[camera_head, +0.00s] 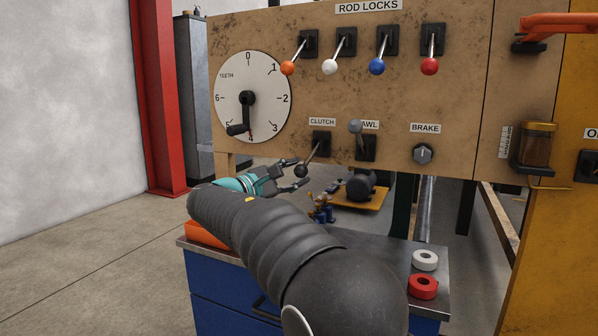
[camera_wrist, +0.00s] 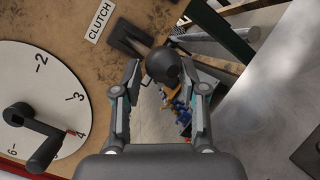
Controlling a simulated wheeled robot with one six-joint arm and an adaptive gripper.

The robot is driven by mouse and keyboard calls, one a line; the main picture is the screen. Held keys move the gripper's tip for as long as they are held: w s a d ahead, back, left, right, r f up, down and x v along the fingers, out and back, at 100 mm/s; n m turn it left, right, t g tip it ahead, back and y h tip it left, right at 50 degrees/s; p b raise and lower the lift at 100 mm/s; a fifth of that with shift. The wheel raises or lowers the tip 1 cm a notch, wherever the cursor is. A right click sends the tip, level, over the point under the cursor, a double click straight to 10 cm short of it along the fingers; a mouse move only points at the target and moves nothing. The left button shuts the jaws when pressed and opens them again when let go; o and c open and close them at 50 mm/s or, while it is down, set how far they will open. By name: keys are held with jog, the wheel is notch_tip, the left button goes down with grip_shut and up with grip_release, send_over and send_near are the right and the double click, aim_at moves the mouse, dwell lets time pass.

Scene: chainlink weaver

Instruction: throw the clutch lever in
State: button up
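The clutch lever (camera_head: 312,155) sits under the CLUTCH label (camera_head: 322,121). Its rod slants down and left out of a dark slot plate to a black ball knob (camera_head: 301,171). In the wrist view the knob (camera_wrist: 164,66) shows between and just beyond the fingertips of my gripper (camera_wrist: 163,72). The fingers are spread on either side of it, with gaps visible. In the head view my gripper (camera_head: 294,173) is at the knob from the left, below the dial. Whether a finger touches the knob cannot be told.
The pawl lever (camera_head: 356,128) stands up just right of the clutch. The brake knob (camera_head: 424,153) is farther right. The teeth dial (camera_head: 270,97) with its crank is at left. A workbench (camera_head: 390,262) with white and red rings lies below.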

jog(key=s+a+f, duration=0.6)
jog(key=s+a, duration=0.1)
jog(key=a, duration=0.1)
dwell(1.4)
dwell(0.3)
dwell(0.3)
jog(key=v, duration=1.2)
